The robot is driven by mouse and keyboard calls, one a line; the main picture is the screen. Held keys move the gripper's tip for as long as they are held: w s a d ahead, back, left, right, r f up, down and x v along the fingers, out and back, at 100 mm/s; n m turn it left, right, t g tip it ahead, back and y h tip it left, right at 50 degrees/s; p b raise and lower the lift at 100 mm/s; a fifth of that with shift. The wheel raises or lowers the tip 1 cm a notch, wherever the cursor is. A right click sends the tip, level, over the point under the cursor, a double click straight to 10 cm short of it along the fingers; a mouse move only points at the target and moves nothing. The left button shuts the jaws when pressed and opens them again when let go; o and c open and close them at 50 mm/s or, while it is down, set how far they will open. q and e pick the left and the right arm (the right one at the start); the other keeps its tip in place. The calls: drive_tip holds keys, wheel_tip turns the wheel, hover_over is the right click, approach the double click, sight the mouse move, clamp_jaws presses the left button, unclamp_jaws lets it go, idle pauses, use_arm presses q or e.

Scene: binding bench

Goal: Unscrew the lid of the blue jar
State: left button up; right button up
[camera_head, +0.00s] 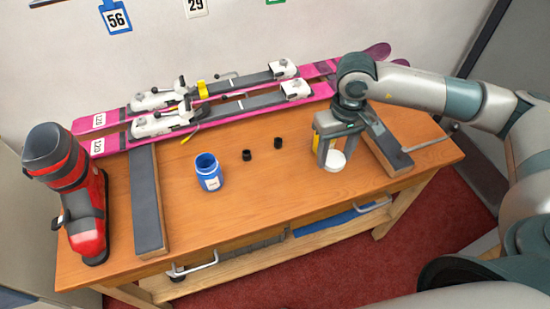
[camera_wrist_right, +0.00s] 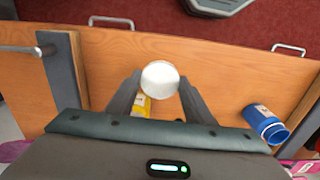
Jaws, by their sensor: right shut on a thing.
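The blue jar (camera_head: 208,172) stands upright on the bench, left of its middle, with its mouth open and uncovered. It also shows at the right of the right wrist view (camera_wrist_right: 262,120). My right gripper (camera_head: 332,153) is shut on a round white lid (camera_head: 335,162), over the bench's right part and well to the right of the jar. In the right wrist view the lid (camera_wrist_right: 160,78) sits between the two fingertips. Lid and jar are apart. I cannot tell how far the lid is above the bench. My left gripper is not in view.
Two dark blocks (camera_head: 146,200) (camera_head: 383,140) lie near the bench's ends. Two small black caps (camera_head: 278,143) stand between jar and gripper. Pink skis with bindings (camera_head: 215,100) lie along the back. A red ski boot (camera_head: 84,205) stands at left. The front middle is clear.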

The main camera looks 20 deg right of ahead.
drive_tip(key=p, duration=0.5)
hover_over(292, 169)
wheel_tip(292, 169, down, 7)
drive_tip(key=shift+r, duration=0.15)
drive_tip(key=shift+f+p, duration=0.55)
wheel_tip(292, 169, down, 2)
drive_tip(key=shift+f+p, duration=0.1)
drive_tip(key=shift+p, duration=0.5)
drive_tip(key=shift+f, duration=0.4)
